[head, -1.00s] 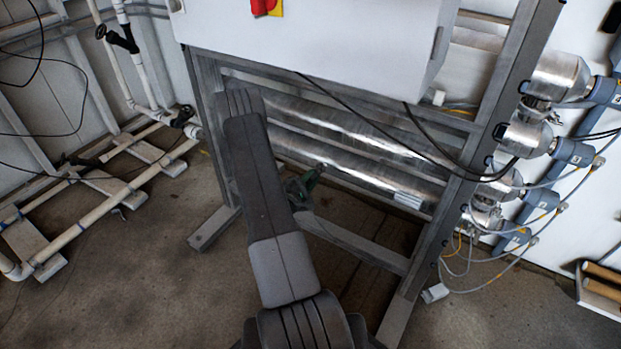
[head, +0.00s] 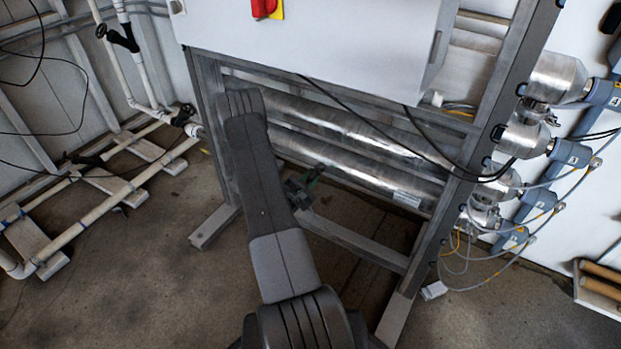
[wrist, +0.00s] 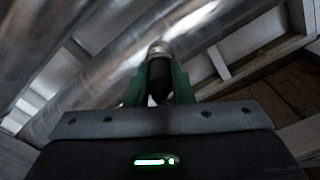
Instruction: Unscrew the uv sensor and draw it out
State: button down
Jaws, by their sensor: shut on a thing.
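The uv sensor (wrist: 160,82) is a dark cylinder in the wrist view, between the two green fingers of my gripper (wrist: 159,88). My gripper is shut on it. The sensor's far end meets a pale metal fitting (wrist: 159,48) on the side of a shiny steel reactor tube (wrist: 100,82). I cannot tell whether its thread is still engaged.
A grey metal frame (head: 478,150) surrounds the tubes, with a white cabinet (head: 320,35) above. Black cables (head: 380,116) hang across the tubes. White pipes (head: 120,194) lie on the left floor. The concrete floor (head: 150,285) is open in front.

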jog(key=c, duration=1.2)
grip_release()
jog(key=shift+s, duration=0.1)
jog(key=p+v, duration=0.2)
jog(key=v, duration=1.1)
jog(key=shift+s+a, duration=0.1)
jog(key=shift+a, duration=0.05)
jog(key=shift+c, duration=1)
jog(key=w+d+m, duration=0.2)
jog(key=w+m, duration=0.1)
jog(key=m, duration=0.1)
jog(key=w+d+m, duration=0.2)
jog(key=w+m, duration=0.1)
jog(key=m, duration=0.1)
jog(key=w+d+m, duration=0.2)
jog(key=w+m, duration=0.1)
jog(key=shift+d+f+m, duration=0.1)
jog(key=shift+m, duration=0.3)
jog(key=shift+b+x, duration=0.6)
jog(key=shift+x, duration=0.65)
